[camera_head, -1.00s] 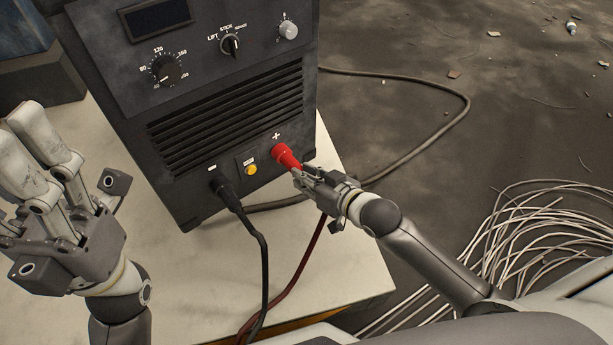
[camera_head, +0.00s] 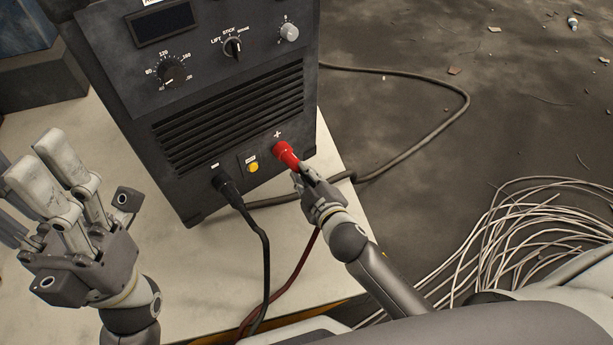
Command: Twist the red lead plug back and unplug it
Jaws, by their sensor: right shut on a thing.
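The red lead plug (camera_head: 286,153) sits at the plus socket on the lower front of the dark welding machine (camera_head: 215,75). My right gripper (camera_head: 303,171) is shut on the near end of the red plug, and its fingers hide that end. The plug's dark red cable (camera_head: 298,268) hangs below the gripper and runs down over the table's front edge. My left gripper (camera_head: 62,185) is at the left, away from the machine, with its fingers pointing up and nothing seen between them. How far its fingers are apart is unclear from this angle.
A black lead plug (camera_head: 226,187) sits in the minus socket, with its cable (camera_head: 264,265) hanging down. A yellow button (camera_head: 253,167) is between the sockets. Loose white cables (camera_head: 535,235) lie on the floor at right.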

